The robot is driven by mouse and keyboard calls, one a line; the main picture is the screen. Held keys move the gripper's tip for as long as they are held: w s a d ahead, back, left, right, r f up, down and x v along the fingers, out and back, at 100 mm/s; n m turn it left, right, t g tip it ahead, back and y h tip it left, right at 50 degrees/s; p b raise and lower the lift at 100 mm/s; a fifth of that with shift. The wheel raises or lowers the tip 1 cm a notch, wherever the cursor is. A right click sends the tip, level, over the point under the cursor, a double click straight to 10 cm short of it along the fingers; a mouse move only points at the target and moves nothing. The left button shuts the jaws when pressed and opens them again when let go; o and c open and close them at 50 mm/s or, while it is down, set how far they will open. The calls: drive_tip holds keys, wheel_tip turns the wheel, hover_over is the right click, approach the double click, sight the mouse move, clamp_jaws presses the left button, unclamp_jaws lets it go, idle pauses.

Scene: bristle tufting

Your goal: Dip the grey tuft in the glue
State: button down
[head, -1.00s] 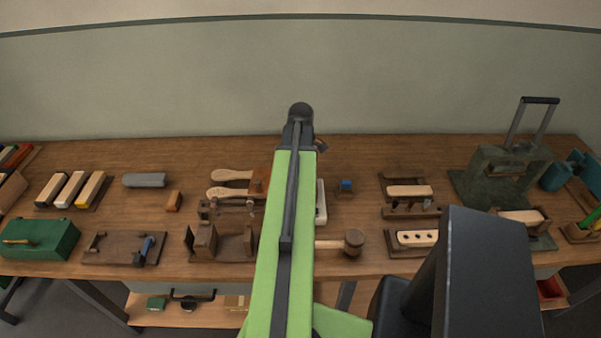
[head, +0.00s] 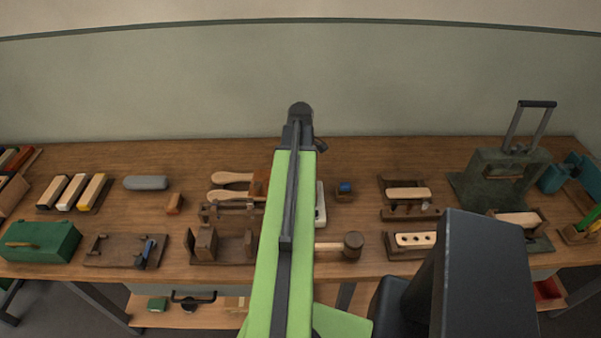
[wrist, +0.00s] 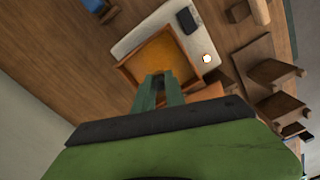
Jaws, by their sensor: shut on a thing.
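The glue is an amber surface in a square wooden-rimmed tray (wrist: 125,72), seen in the wrist view on a pale slab (wrist: 133,37) with a dark knob and a small glowing light. My gripper (wrist: 159,78) reaches over the near edge of this tray, its fingers close together. They are shut on a small dark grey thing, taken to be the grey tuft, mostly hidden between the fingertips. Whether it touches the glue I cannot tell. In the head view my arm hides the gripper and most of the tray; the slab's edge (head: 321,204) shows at its right.
Wooden-handled pieces (head: 232,178) lie left of my arm, and wooden jigs (head: 190,247) stand nearer the front. A dark press (head: 480,175) stands far right.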

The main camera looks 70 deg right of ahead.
drive_tip(key=shift+r+p, duration=2.8)
drive_tip(key=shift+r, duration=0.35)
drive_tip(key=shift+f, duration=0.1)
